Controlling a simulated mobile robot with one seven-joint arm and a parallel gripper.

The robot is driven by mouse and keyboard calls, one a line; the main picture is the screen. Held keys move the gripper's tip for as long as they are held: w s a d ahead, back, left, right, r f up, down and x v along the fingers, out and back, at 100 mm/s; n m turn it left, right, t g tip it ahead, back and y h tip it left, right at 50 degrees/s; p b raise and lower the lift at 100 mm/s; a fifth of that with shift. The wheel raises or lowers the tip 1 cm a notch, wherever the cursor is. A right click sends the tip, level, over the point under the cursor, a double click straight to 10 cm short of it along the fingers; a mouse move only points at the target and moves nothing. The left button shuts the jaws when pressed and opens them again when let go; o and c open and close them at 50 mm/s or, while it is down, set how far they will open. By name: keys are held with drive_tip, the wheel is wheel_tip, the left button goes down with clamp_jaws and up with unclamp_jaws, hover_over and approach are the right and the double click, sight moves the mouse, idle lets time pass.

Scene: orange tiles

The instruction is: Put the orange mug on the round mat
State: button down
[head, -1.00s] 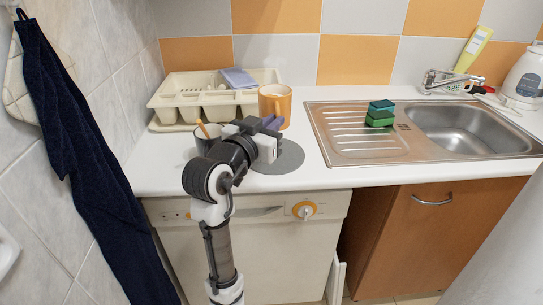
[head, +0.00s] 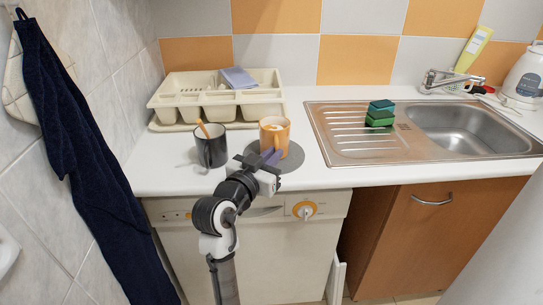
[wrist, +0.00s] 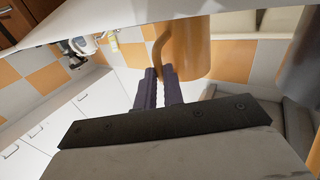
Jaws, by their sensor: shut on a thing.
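The orange mug (head: 275,132) stands upright over the grey round mat (head: 292,160) on the white counter. I cannot tell for sure whether its base touches the mat. My gripper (head: 270,155) is in front of the mug, its fingers shut on the mug's handle. In the wrist view, the purple-grey fingertips (wrist: 161,76) close on the handle, and the mug's orange side (wrist: 196,48) is just beyond them. The mug hides the middle of the mat, and my gripper covers part of its front edge.
A dark mug (head: 211,150) with a wooden utensil stands close left of the mat. A cream dish rack (head: 180,98) is behind. The metal sink (head: 345,150), with green sponges (head: 380,115) on its drainboard, is to the right. The counter's front edge lies close before the mat.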

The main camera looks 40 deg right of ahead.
drive_tip(key=shift+f, duration=0.1)
drive_tip(key=c, duration=1.5)
unclamp_jaws()
drive_tip(key=b+v, duration=0.2)
drive_tip(key=v, duration=1)
